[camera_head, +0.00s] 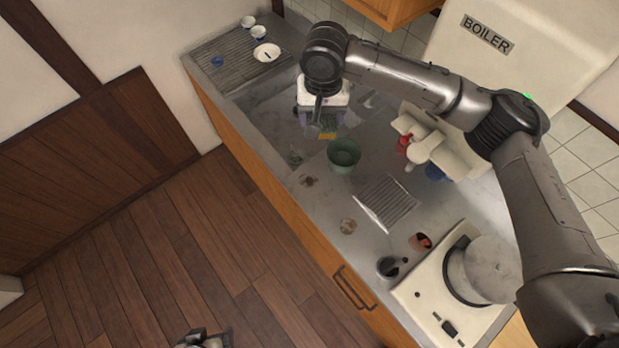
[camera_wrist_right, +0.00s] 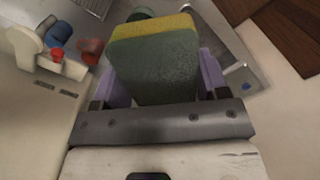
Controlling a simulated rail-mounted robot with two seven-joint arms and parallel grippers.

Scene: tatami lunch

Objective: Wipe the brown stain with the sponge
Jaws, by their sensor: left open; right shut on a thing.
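My right gripper (camera_head: 319,127) is shut on the sponge (camera_head: 327,136), above the counter near the sink. In the right wrist view the sponge (camera_wrist_right: 155,62) is green with a yellow layer and sits between the purple fingers (camera_wrist_right: 162,78). A small brown mark (camera_head: 308,181) lies on the steel counter near its front edge, left of the green bowl. A second, paler brown mark (camera_head: 348,226) lies further along the counter. Both are apart from the sponge. My left gripper (camera_head: 205,338) shows only partly at the bottom edge, over the floor, open and away from the counter.
A green bowl (camera_head: 344,155) stands close to the right gripper. A slotted drain plate (camera_head: 387,203), a dark cup (camera_head: 390,267), a red-brown cup (camera_head: 420,242) and a stove with a pot (camera_head: 487,268) are further right. White containers and a red item (camera_head: 404,143) stand behind.

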